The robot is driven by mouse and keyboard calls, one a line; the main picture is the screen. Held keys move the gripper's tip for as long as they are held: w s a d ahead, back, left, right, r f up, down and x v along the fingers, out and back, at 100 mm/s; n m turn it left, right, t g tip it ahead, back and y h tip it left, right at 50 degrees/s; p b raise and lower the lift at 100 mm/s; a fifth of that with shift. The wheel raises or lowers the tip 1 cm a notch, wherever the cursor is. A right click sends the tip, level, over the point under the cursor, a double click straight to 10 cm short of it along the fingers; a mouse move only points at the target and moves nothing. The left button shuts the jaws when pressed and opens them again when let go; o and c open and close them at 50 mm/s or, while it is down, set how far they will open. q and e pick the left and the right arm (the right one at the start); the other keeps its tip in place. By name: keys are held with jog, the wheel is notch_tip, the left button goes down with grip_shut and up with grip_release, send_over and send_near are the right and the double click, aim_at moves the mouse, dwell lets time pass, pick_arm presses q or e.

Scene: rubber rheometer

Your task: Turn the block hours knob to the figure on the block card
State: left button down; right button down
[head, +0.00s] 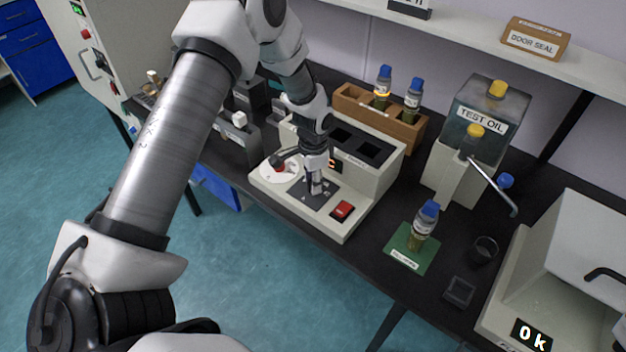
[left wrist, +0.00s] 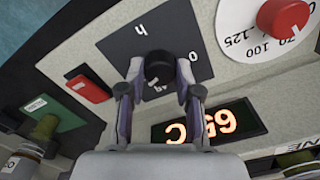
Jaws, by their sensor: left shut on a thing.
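The block hours knob (left wrist: 160,68) is a small black knob on a dark plate (left wrist: 112,48) marked "h", with a 0 and other figures partly covered. In the left wrist view my left gripper (left wrist: 160,80) has a finger on each side of the knob and is shut on it. In the head view the left gripper (head: 315,188) points down at the dark plate on the front of the pale heating block (head: 372,178) and hides the knob. A dark sign (head: 410,10) on the shelf is cut off at the top; I cannot tell whether it is the block card. My right gripper is out of view.
Beside the plate are a red switch (left wrist: 88,84), a red knob (left wrist: 282,16) on a white dial, and a lit display (left wrist: 210,122) reading 65 C. A bottle (head: 424,222) on a green mat (head: 402,260) and a TEST OIL tank (head: 482,118) stand to the right.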

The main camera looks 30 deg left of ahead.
pick_arm(q)
jog(key=shift+s+f+m, duration=0.2)
jog(key=shift+m, duration=0.6)
jog(key=c, duration=0.8)
grip_release()
jog(key=shift+w, duration=0.15)
jog(key=shift+r, duration=0.1)
jog(key=shift+r, duration=0.2)
notch_tip(320, 180, up, 12)
jog(key=shift+w+f, duration=0.1)
jog(key=shift+f, duration=0.15)
